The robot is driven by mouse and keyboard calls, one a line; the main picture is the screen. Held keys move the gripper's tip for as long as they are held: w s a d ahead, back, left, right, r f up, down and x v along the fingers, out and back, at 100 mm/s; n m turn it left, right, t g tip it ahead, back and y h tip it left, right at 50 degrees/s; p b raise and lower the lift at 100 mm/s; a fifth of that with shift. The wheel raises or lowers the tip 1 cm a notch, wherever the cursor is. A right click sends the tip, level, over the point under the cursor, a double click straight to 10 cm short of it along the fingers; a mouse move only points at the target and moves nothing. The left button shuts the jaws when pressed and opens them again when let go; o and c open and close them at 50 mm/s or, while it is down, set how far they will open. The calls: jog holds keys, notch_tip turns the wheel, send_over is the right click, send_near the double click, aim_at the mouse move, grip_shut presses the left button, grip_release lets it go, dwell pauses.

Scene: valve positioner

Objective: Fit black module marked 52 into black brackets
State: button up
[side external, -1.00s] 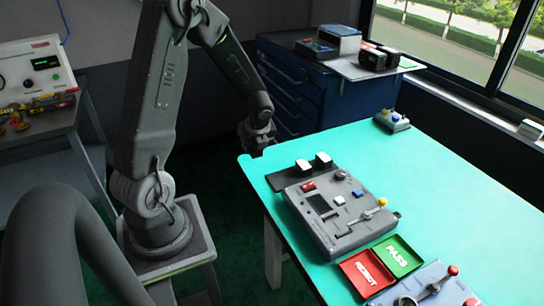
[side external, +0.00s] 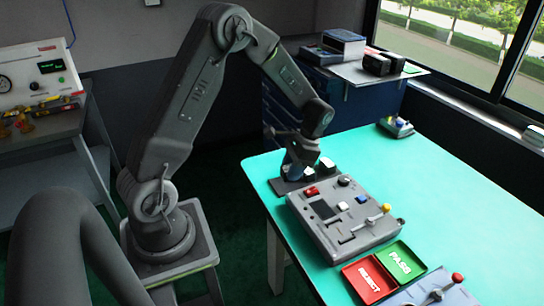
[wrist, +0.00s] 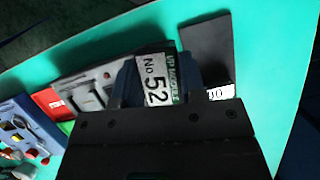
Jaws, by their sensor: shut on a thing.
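The module marked 52 (wrist: 154,84) fills the middle of the wrist view, with its white "No 52" label and green strip facing the camera. My gripper (side external: 297,172) is shut on it, low over the black tray (side external: 284,187) at the table's far left corner. The gripper hides most of the module in the side view. A second black module with a white top (side external: 326,165) stands just right of the gripper. The grey valve unit (side external: 345,222) is in front of the tray. I cannot make out the black brackets for certain.
The red REJECT tray (side external: 369,279) and green PASS tray (side external: 400,261) lie in front of the valve unit. A blue-grey panel with a lever (side external: 436,292) is at the near edge. The table's right side is largely clear.

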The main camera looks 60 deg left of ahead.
aim_at(343, 235)
jog(key=w+d+n+h, duration=0.1)
jog(key=d+n, duration=0.2)
jog(key=w+d+n+h, duration=0.1)
jog(key=d+n, duration=0.2)
jog(key=d+n+t+h, duration=0.1)
jog(key=d+n, duration=0.2)
jog(key=n, duration=0.1)
jog(key=shift+w+h, duration=0.3)
jog(key=shift+w, duration=0.1)
jog(key=d+n+t, duration=0.1)
jog(key=d+n, duration=0.2)
jog(key=w+d+n+t+h, duration=0.1)
jog(key=d+n, duration=0.2)
jog(key=w+d+n+t, duration=0.1)
jog(key=d+n, duration=0.2)
jog(key=shift+d+n+t+h, duration=0.1)
jog(key=shift+n+t+h, duration=0.2)
jog(key=shift+n, duration=0.1)
jog(key=shift+f, duration=2.5)
jog(key=shift+f, duration=0.65)
jog(key=o, duration=0.7)
jog(key=shift+r, duration=0.1)
